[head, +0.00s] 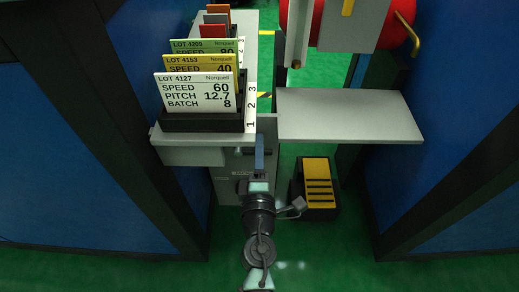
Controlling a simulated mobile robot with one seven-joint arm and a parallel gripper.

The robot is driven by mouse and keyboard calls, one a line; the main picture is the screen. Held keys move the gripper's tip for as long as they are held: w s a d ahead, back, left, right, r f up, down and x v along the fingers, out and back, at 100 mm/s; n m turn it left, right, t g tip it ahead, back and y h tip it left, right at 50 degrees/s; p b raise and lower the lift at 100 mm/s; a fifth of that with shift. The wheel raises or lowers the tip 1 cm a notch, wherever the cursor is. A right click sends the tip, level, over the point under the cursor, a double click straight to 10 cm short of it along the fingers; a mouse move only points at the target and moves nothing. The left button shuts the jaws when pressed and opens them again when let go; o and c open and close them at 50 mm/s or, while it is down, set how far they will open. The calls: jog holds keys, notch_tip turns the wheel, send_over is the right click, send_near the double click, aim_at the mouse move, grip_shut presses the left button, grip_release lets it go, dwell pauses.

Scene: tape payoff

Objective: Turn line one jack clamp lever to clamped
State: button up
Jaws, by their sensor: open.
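My gripper (259,178) is seen from above and behind at the lower middle, in front of a grey cabinet (238,170). Its jaws are open; the fingertips are small and partly hidden by my wrist. A blue upright bar (260,148) shows just beyond it; I cannot tell whether the two touch. No readable label tells which part is the line one clamp lever.
A card rack (202,123) numbered 1 to 3 holds cards; the front one reads LOT 4127. A grey shelf (350,115) juts out at right. A yellow-topped pedal (318,185) stands on the green floor. Dark-framed blue panels (455,130) flank both sides.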

grip_shut()
dwell(1.4)
